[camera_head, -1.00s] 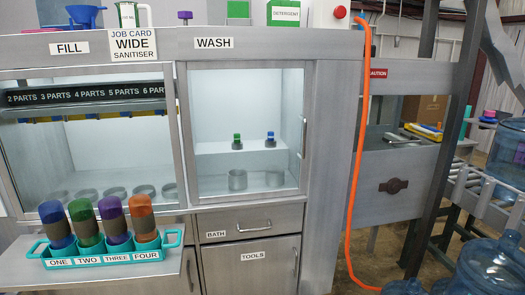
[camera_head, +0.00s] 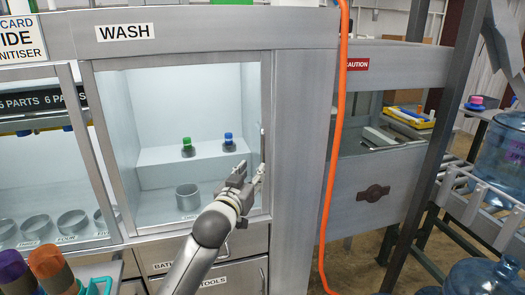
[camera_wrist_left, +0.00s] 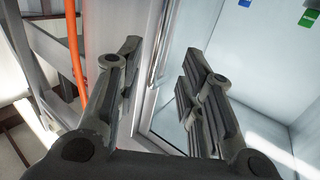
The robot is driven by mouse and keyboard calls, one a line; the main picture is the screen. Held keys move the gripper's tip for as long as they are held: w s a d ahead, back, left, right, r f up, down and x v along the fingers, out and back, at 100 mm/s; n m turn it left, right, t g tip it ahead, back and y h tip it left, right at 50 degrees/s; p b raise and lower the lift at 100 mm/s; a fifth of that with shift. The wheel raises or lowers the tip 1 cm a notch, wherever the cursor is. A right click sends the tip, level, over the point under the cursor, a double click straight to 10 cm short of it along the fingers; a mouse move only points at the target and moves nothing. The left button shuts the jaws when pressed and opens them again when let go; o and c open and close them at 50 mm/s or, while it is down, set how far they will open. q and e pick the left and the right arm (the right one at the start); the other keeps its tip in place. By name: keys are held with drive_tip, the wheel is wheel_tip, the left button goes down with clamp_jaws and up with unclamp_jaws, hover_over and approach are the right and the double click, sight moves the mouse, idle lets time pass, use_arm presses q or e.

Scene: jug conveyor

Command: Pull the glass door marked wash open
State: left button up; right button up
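The glass door marked wash (camera_head: 150,105) is closed in its steel frame below the "WASH" label (camera_head: 125,32). Its vertical bar handle (camera_head: 263,140) is at the door's right edge, partly covered by my left gripper. My left gripper (camera_head: 247,178) is in front of the door's lower right part. In the left wrist view its fingers (camera_wrist_left: 163,78) are spread apart, with nothing held. There the handle (camera_wrist_left: 160,45) shows beyond and between the fingertips; whether they touch it I cannot tell. My right gripper is in neither view.
Behind the glass are a green-capped bottle (camera_head: 187,148), a blue-capped bottle (camera_head: 229,143) and a grey cup holder (camera_head: 188,197). An orange hose (camera_head: 338,150) hangs right of the cabinet. A teal rack (camera_head: 98,287) with coloured bottles stands at the lower left.

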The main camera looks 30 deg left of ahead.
sight(262, 155)
use_arm(q)
drive_tip(key=x, duration=0.3)
drive_tip(key=p+x, duration=0.1)
drive_tip(key=x, duration=0.2)
drive_tip(key=r+p+x, duration=0.1)
drive_tip(key=x, duration=0.2)
drive_tip(key=shift+r, duration=0.15)
drive_tip(key=shift+x, duration=0.95)
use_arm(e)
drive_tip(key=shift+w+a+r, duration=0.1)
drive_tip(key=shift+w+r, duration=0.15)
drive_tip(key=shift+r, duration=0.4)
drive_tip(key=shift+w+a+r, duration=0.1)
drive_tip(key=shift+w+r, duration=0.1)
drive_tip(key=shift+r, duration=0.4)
use_arm(q)
drive_tip(key=c, duration=0.7)
clamp_jaws()
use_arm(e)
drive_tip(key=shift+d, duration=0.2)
